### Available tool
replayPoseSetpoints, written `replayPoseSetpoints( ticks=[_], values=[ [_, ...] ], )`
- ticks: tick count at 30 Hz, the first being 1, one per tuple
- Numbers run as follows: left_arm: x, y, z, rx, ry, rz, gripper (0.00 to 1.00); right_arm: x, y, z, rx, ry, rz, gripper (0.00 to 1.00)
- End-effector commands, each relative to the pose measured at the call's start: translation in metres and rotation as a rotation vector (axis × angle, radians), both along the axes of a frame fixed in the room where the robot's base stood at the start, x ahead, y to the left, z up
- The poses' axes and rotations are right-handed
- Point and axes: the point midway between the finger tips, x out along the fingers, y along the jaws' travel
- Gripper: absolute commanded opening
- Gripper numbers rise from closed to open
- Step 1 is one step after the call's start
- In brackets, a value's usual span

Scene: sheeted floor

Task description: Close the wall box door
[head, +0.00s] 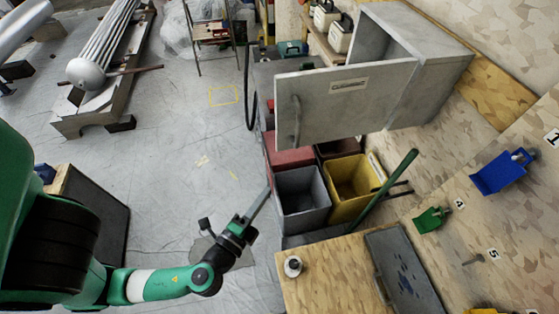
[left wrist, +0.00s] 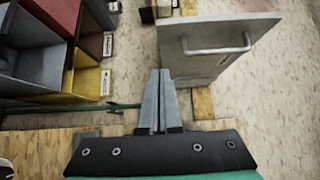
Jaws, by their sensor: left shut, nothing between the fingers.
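The grey wall box (head: 428,78) is mounted on the wall at the upper right of the head view. Its door (head: 330,115) stands open, swung out to the left, with a label and a bar handle (head: 296,122) near its free edge. The inside of the box is partly visible above the door. My left gripper (head: 267,191) is shut and empty, below and left of the door, apart from it. In the left wrist view, the shut fingers (left wrist: 160,73) point toward the door (left wrist: 205,70), whose handle (left wrist: 217,50) faces the camera. My right gripper is not in view.
Grey (head: 302,195), yellow (head: 352,182) and red bins stand below the door, with a green-handled tool (head: 390,185) leaning there. A wooden bench (head: 335,265) is at the bottom.

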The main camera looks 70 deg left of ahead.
Motion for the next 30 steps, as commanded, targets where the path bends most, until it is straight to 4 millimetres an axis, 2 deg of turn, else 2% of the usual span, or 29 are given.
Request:
replayPoseSetpoints(
  ticks=[1,7,8,9,18,24,30],
  values=[
    [0.003,0.003,-0.010,-0.005,-0.005,0.007,0.00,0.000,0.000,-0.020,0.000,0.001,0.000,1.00],
    [0.013,0.013,-0.009,0.006,-0.022,-0.002,0.00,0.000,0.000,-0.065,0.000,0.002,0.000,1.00],
    [0.019,0.017,0.004,0.006,-0.016,0.002,0.00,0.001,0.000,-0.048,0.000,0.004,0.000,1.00],
    [0.026,0.023,0.007,0.007,-0.012,0.003,0.00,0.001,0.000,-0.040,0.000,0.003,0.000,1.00],
    [0.075,0.064,0.008,0.006,-0.013,0.001,0.00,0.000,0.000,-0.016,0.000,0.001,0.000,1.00],
    [0.076,0.091,0.006,0.007,-0.009,-0.002,0.00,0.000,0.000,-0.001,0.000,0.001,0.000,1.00],
    [0.077,0.097,0.003,0.006,-0.011,-0.007,0.00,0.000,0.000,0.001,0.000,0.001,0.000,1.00]
  ],
)
